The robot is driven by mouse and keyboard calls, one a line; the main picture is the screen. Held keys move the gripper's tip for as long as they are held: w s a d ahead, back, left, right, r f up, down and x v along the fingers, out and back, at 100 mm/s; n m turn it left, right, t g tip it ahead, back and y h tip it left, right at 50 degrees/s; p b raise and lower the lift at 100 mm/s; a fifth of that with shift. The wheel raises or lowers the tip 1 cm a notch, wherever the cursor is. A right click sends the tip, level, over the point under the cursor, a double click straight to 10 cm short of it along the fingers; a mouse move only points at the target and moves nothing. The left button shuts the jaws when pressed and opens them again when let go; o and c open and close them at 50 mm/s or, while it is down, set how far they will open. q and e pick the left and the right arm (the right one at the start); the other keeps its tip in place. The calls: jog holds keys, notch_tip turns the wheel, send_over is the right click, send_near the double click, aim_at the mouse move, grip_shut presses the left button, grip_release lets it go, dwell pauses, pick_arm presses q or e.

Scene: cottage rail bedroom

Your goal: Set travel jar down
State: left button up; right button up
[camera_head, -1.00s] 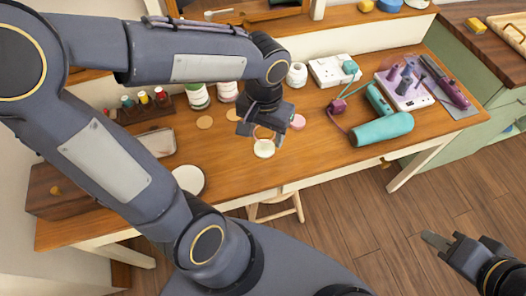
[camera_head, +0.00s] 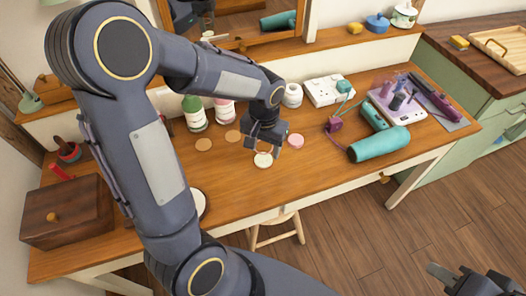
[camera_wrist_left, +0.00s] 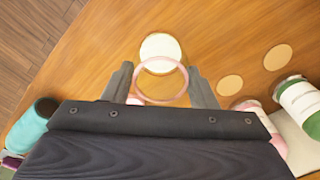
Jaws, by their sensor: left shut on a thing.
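The travel jar, clear with a pinkish rim, is between the fingers of my left gripper (camera_head: 264,142). In the left wrist view the jar (camera_wrist_left: 160,82) shows as a pink ring between the two fingers of the left gripper (camera_wrist_left: 162,76). My left gripper is shut on it over the wooden desk (camera_head: 262,185). I cannot tell whether the jar touches the desk. My right gripper (camera_head: 450,275) is at the bottom right, partly cut off, away from the desk.
A pink disc (camera_head: 296,140) lies right of the gripper, two tan discs (camera_head: 203,144) to its left. Bottles (camera_head: 194,113) and a white jar (camera_head: 293,95) stand behind. A teal hair dryer (camera_head: 378,144) lies at right, a wooden box (camera_head: 66,212) at left. The front middle desk is clear.

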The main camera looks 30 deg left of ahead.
aim_at(263, 153)
pick_arm(q)
jog(key=shift+w+a+f, duration=0.4)
jog(key=shift+w+f, duration=0.05)
jog(key=shift+f, duration=0.2)
jog(key=f, duration=0.3)
jog(key=shift+w+a+f, duration=0.15)
jog(key=shift+w+a, duration=0.1)
jog(key=shift+w, duration=0.05)
jog(key=shift+f, duration=0.35)
jog(key=shift+f, duration=0.1)
jog(key=shift+f+b, duration=0.2)
jog(key=shift+b, duration=0.15)
jog(key=o, duration=1)
jog(key=shift+r, duration=0.15)
jog(key=shift+o, duration=0.2)
